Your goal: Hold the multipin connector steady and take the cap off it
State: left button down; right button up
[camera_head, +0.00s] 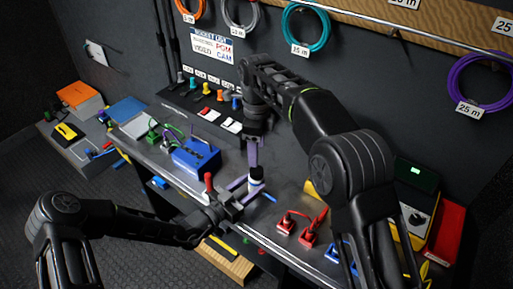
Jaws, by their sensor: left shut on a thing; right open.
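The multipin connector (256,184) stands roughly upright near the front edge of the bench, small and dark with a pale band. Its cap (256,172) appears to be the dark part on top; the join is too small to make out. My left gripper (247,188) comes in from the left, low over the bench edge, and is shut on the connector. My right gripper (253,163) points down from above, its pale purple fingers open, with tips just over or beside the cap. I cannot tell whether they touch it.
A blue box (196,158) stands to the left on the bench. Red connectors (308,231) lie to the right, near a yellow-edged case (416,205). A panel with coloured plugs (207,105) is behind. Coiled cables (306,28) hang on the wall. My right forearm covers part of the bench.

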aim_at(257, 169)
dwell(0.3)
jog(key=shift+f, duration=4)
grip_shut()
